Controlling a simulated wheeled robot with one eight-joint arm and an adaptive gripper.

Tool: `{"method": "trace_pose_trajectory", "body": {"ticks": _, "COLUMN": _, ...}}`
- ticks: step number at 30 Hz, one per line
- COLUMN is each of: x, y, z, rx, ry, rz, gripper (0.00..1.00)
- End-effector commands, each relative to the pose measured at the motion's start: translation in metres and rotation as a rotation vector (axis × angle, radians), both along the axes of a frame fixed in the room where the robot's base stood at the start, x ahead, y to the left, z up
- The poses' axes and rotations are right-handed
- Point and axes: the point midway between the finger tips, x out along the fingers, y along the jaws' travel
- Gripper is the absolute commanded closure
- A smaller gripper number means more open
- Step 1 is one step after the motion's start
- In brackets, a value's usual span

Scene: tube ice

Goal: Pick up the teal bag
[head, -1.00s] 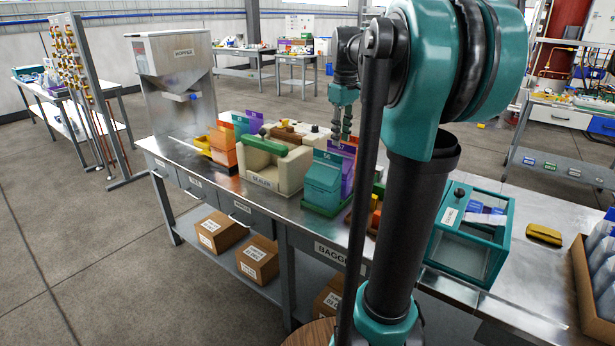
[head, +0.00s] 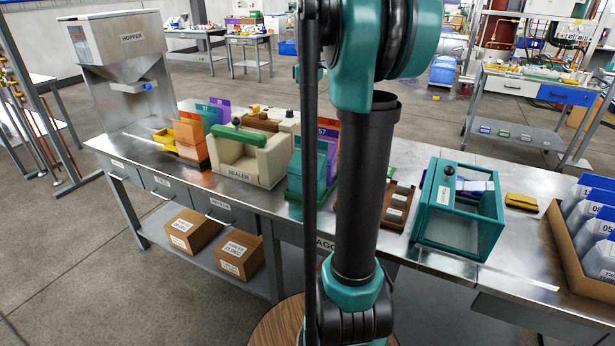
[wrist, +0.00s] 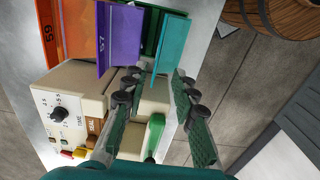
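The teal bag (wrist: 173,46) shows near the top middle of the wrist view, seen nearly from above beside a dark green holder (wrist: 152,28). In the head view, the dark green and teal shape (head: 307,165) right of the sealer is partly hidden by my arm, so bag and holder are hard to tell apart. My gripper (wrist: 158,82) is open, with a gap between its fingers. The near edge of the bag appears between or just beyond the fingertips; I cannot tell whether they touch it. The head view hides the fingers behind my arm.
The purple bag (wrist: 120,38) and orange bag (wrist: 75,25) stand left of the teal one. The cream sealer (head: 245,160) is close below the fingers. A teal-framed box (head: 460,210) stands right on the bench. A barrel (wrist: 290,18) shows at the wrist view's corner.

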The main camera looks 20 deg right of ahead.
Motion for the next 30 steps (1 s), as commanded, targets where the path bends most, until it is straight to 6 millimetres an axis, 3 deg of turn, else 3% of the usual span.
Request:
{"method": "trace_pose_trajectory", "body": {"ticks": 3, "x": 0.0, "y": 0.0, "z": -0.02, "rx": 0.0, "ry": 0.0, "rz": 0.0, "gripper": 0.72}}
{"method": "trace_pose_trajectory", "body": {"ticks": 11, "x": 0.0, "y": -0.001, "z": -0.038, "rx": 0.0, "ry": 0.0, "rz": 0.0, "gripper": 0.72}}
{"method": "trace_pose_trajectory", "body": {"ticks": 21, "x": 0.001, "y": -0.005, "z": -0.081, "rx": 0.0, "ry": 0.0, "rz": 0.0, "gripper": 0.72}}
{"method": "trace_pose_trajectory", "body": {"ticks": 30, "x": 0.0, "y": -0.005, "z": -0.087, "rx": 0.0, "ry": 0.0, "rz": 0.0, "gripper": 0.72}}
